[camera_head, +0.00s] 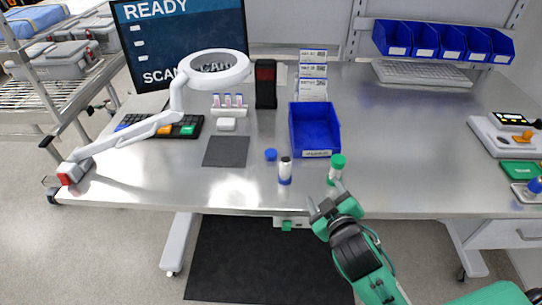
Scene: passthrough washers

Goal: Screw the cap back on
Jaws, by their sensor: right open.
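A small white bottle with a blue band (285,173) stands upright near the table's front edge. Its top looks dark, and I cannot tell whether that is an open mouth. A loose blue cap (270,154) lies on the table just behind it to the left, apart from it. A second small bottle with a green cap (338,161) stands to the right. My right gripper (326,195) is open at the front edge, just in front of the green-capped bottle, with nothing seen between its fingers. My left gripper is out of view.
A blue bin (315,151) stands behind the bottles. A dark grey mat (227,152) lies to the left, with a white lamp arm (125,136) beyond it. A rack of small tubes (229,108) stands behind. The table right of the bin is clear up to the devices (507,137).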

